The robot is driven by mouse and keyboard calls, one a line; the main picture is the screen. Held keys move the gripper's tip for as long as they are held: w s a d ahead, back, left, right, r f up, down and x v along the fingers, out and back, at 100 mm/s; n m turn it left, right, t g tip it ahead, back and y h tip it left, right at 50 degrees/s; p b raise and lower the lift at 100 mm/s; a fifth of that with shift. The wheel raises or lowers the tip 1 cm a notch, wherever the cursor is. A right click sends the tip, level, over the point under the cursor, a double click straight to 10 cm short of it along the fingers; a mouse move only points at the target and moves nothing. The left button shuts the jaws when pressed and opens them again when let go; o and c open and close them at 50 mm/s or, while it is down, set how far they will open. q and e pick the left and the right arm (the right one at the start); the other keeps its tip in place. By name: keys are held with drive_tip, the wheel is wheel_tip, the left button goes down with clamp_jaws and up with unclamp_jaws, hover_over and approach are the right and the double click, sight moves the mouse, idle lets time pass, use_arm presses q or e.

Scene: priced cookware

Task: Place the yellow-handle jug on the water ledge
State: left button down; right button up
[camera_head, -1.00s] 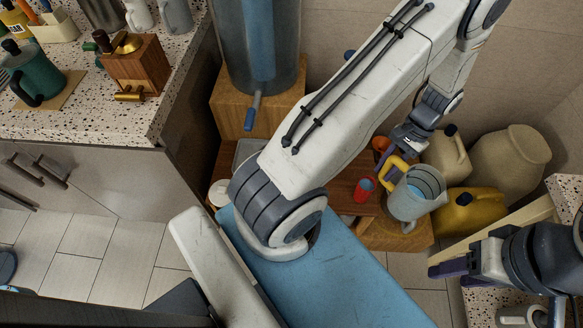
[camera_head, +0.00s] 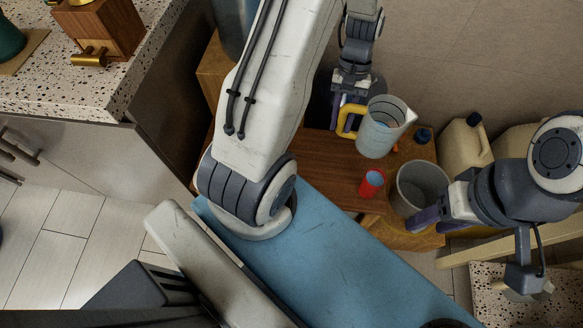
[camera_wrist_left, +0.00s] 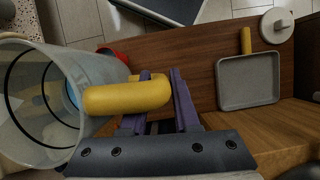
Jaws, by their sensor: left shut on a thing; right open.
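The clear jug (camera_head: 378,135) with a yellow handle (camera_head: 347,120) is upright in the head view, above or on the brown wooden ledge (camera_head: 318,165); I cannot tell whether its base touches. My left gripper (camera_head: 346,108) is shut on the yellow handle. In the left wrist view the purple fingers (camera_wrist_left: 160,105) close around the handle (camera_wrist_left: 125,97), and the jug body (camera_wrist_left: 60,100) fills the left side. My right gripper (camera_head: 428,218) is open and empty beside a grey bucket (camera_head: 420,185). Which surface is the water ledge is not marked.
A red cup (camera_head: 371,183) stands in front of the jug. A beige canister (camera_head: 462,150) stands to the right. A grey square pan (camera_wrist_left: 247,80) lies on the wood in the left wrist view. A blue panel (camera_head: 320,260) fills the foreground.

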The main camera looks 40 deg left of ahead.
use_arm(q)
wheel_tip(320, 180, down, 5)
drive_tip(key=s+a+n+t+h+b, duration=0.1)
drive_tip(key=s+n+b, duration=0.25)
drive_tip(key=b, duration=0.35)
drive_tip(key=n+b, duration=0.2)
drive_tip(key=b, duration=0.4)
hover_over(320, 154)
drive_tip(key=s+d, duration=0.5)
drive_tip(key=s, duration=0.2)
drive_tip(key=f, duration=1.4)
drive_tip(key=shift+w+a+f, duration=0.1)
drive_tip(key=shift+w+a, duration=0.05)
drive_tip(key=shift+a, duration=0.05)
drive_tip(key=shift+w+a+r, duration=0.1)
drive_tip(key=shift+w+a, duration=0.55)
drive_tip(key=shift+w, duration=0.35)
drive_tip(key=shift+w+a+r, duration=0.1)
drive_tip(key=shift+w+a, duration=0.55)
drive_tip(key=shift+w, duration=0.3)
drive_tip(key=w+a, duration=0.2)
drive_tip(key=w, duration=0.1)
drive_tip(key=shift+b, duration=0.3)
drive_tip(key=shift+s+f, duration=0.1)
drive_tip(key=shift+f, duration=0.45)
drive_tip(key=shift+f+b, duration=0.2)
drive_tip(key=shift+b, duration=0.1)
drive_tip(key=c, duration=0.6)
unclamp_jaws()
drive_tip(key=shift+c, duration=0.2)
